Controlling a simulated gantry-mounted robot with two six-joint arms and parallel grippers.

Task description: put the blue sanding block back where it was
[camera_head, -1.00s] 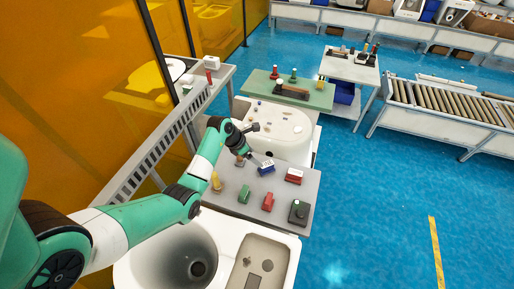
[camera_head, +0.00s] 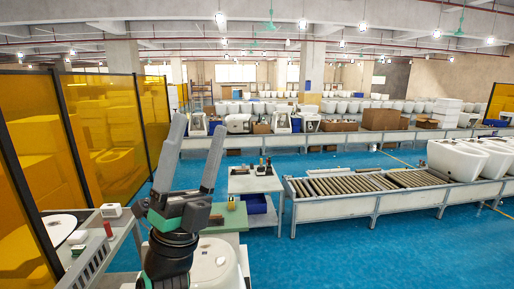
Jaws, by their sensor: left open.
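My left gripper (camera_head: 201,123) is raised close in front of the camera, with its two long grey fingers pointing up and spread apart. Nothing shows between the fingers. The blue sanding block is not visible in the current view, and the grey board with the tools is out of frame below. Part of a white toilet (camera_head: 215,268) shows behind and below my left wrist. The green board (camera_head: 232,217) is partly hidden behind the gripper. My right gripper is not in view.
A small white table (camera_head: 254,183) with tools on top and a blue bin (camera_head: 255,204) below stands beyond the gripper. A roller conveyor (camera_head: 350,186) runs to the right, with white toilets (camera_head: 455,158) on it. Amber panels (camera_head: 105,120) stand at left. Blue floor (camera_head: 350,255) is clear at lower right.

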